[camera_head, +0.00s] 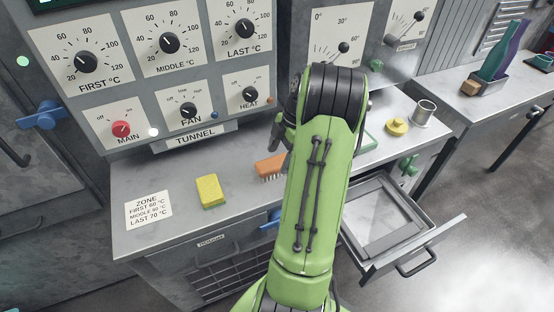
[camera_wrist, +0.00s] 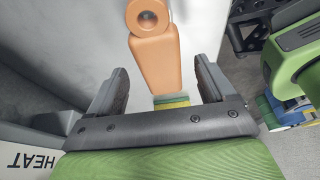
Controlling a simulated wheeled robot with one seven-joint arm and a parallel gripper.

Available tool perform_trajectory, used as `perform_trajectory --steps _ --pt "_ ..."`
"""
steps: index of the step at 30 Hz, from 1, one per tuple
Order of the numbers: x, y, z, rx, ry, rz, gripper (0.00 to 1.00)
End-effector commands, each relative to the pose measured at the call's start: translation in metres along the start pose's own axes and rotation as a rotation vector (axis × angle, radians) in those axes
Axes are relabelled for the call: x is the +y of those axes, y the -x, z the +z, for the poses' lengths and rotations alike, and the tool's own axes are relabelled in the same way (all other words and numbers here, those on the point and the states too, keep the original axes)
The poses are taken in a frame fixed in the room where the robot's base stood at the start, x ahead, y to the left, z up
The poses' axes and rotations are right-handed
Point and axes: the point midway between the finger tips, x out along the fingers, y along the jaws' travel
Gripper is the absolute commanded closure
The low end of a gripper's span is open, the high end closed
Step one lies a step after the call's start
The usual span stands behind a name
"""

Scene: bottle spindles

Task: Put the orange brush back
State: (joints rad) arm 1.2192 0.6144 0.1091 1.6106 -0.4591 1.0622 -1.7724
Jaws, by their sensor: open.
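The orange brush (camera_head: 269,167) lies on the steel counter in the head view, bristles down, its right part hidden behind my arm. In the wrist view the orange brush (camera_wrist: 155,62) reaches from the top edge down between my fingers, with a round knob at its upper end. My gripper (camera_wrist: 158,82) is open, with one finger on each side of the brush's near end and a gap visible on both sides. In the head view my gripper (camera_head: 277,138) is partly hidden by my wrist, above and behind the brush.
A yellow sponge (camera_head: 209,190) and a zone label (camera_head: 148,209) lie left of the brush. A yellow knobbed object (camera_head: 397,126) and a metal cup (camera_head: 423,112) stand at the right. An open drawer (camera_head: 428,262) juts out below. The dial panel (camera_head: 170,72) rises behind the counter.

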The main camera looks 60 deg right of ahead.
Motion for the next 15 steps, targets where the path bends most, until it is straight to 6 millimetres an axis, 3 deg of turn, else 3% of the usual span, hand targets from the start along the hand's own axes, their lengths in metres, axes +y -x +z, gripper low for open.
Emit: perform_trajectory --steps 1,6,10,15 --pt "0.001 0.022 -0.001 -0.002 -0.001 0.005 0.17" --pt "0.0 0.065 -0.001 -0.002 -0.001 0.003 0.17" --pt "0.0 0.084 -0.001 0.0 0.0 0.002 0.17" --pt "0.0 0.088 0.0 0.001 0.0 0.0 0.17"
